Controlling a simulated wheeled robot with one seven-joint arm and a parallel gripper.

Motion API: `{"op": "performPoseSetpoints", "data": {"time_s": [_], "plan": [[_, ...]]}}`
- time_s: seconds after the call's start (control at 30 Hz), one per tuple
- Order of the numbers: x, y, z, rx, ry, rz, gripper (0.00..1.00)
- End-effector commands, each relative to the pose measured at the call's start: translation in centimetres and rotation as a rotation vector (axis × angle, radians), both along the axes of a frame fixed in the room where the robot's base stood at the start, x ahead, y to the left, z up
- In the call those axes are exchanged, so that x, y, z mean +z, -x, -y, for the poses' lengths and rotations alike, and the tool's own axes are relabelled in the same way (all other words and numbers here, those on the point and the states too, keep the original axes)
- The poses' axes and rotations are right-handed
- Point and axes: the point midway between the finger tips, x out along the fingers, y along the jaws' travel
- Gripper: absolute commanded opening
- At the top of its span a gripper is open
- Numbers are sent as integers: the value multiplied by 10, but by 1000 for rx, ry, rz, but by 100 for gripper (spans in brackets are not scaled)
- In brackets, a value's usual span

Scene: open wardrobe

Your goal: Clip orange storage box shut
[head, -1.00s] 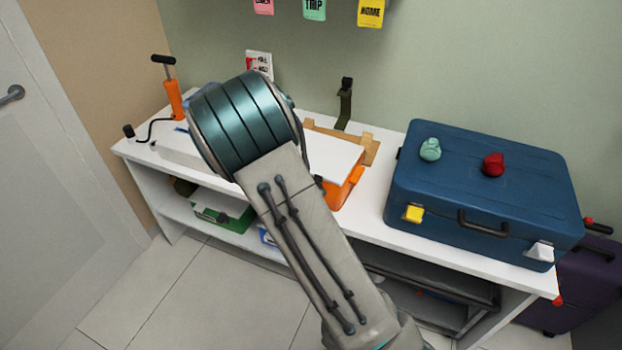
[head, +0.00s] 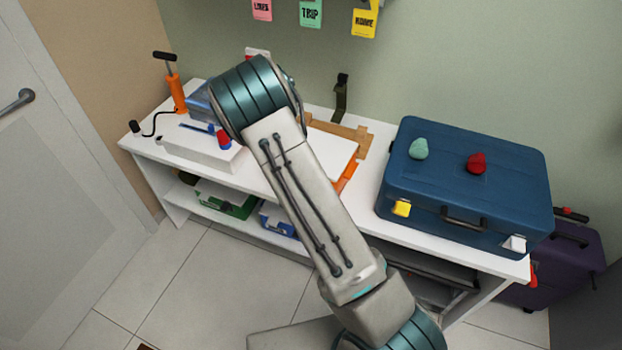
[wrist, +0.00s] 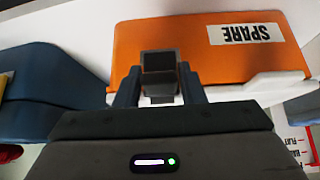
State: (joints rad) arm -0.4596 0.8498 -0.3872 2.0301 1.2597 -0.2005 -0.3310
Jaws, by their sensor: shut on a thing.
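The orange storage box (wrist: 205,45) shows upside down in the wrist view, with a SPARE label (wrist: 246,33) on its front. Its white lid (wrist: 262,86) lies along the orange edge. In the head view, the orange box (head: 347,178) and white lid (head: 333,150) show beside my arm, which covers much of them. My gripper (wrist: 160,88) is shut on a dark grey clip (wrist: 159,62) at the box's front, near the lid edge. The gripper itself is hidden in the head view. I cannot tell whether the clip is fastened.
The box is on a white bench (head: 375,207). A white box (head: 200,147) and an orange pump (head: 176,93) are at left. Green and blue boxes fill the shelf below.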

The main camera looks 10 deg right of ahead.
Motion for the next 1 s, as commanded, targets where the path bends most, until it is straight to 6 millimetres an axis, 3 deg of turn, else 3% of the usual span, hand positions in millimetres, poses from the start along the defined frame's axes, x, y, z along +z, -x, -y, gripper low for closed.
{"op": "performPoseSetpoints", "data": {"time_s": [0.37, 0.4, 0.43, 0.77, 1.0], "plan": [[-1, 0, 0, 0, -2, -2, 13], [-1, 0, 0, 0, -2, -2, 44], [-1, 0, 0, 0, -2, -2, 53], [2, 1, -1, 0, -1, -2, 53], [33, 14, -14, 3, -2, -1, 53]]}}
